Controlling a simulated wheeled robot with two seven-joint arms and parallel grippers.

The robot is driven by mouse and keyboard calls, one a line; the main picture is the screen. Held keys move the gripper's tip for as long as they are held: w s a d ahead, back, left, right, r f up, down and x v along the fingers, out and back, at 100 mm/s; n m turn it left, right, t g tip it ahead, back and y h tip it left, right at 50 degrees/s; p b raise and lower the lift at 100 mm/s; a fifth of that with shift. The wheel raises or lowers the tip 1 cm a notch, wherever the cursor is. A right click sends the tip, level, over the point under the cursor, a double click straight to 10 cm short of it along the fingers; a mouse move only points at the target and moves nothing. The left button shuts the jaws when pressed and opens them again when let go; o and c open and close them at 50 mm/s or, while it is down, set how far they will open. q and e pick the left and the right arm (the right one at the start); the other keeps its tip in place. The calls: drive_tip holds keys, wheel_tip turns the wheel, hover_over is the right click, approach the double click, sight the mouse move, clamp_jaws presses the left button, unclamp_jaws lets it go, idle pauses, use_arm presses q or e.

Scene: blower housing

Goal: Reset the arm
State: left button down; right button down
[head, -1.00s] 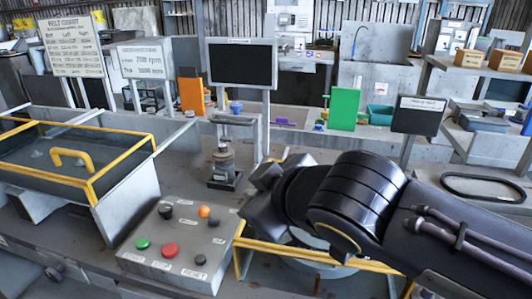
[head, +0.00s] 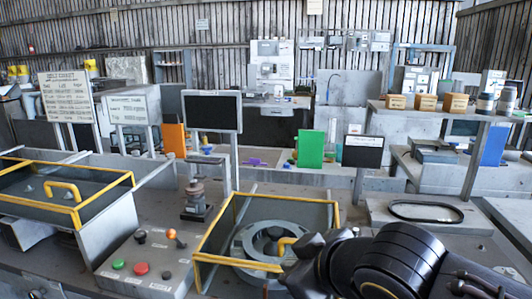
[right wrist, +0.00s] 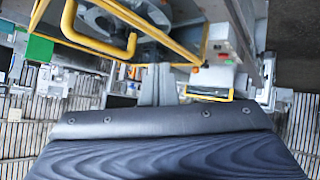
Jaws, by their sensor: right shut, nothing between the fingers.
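My right gripper (head: 296,272) shows at the lower middle of the head view, at the end of my black right arm. It is shut and empty. It is in front of the round grey blower housing (head: 252,243), which sits inside a yellow-edged guard, and overlaps the guard's right side in the picture. I cannot tell how far apart they are. My left gripper is not in view. In the right wrist view, a yellow handle (right wrist: 110,38) shows at the top, and a dark ridged surface fills the lower half.
A control box (head: 150,262) with green, red, black and orange controls stands left of the guard. A yellow-edged bin (head: 62,190) is farther left. A dark screen (head: 212,112), a green panel (head: 311,149) and a shelf with small boxes (head: 425,103) stand behind. A black oval ring (head: 425,211) lies right.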

drive_tip(key=s+d+f+m+g+h+p, duration=0.1)
drive_tip(key=s+d+f+m+p, duration=0.25)
drive_tip(key=d, duration=0.35)
drive_tip(key=s+d+f+m+g+h+p, duration=0.1)
drive_tip(key=s+d+f+m+p, duration=0.15)
drive_tip(key=s+d+m, duration=0.4)
drive_tip(key=s+d+f+m+g+p, duration=0.1)
drive_tip(key=s+d+f+p, duration=0.1)
drive_tip(key=s+f, duration=0.1)
drive_tip(key=shift+s+d+f+y, duration=0.25)
drive_tip(key=shift+s+d+y, duration=0.05)
drive_tip(key=shift+s, duration=0.6)
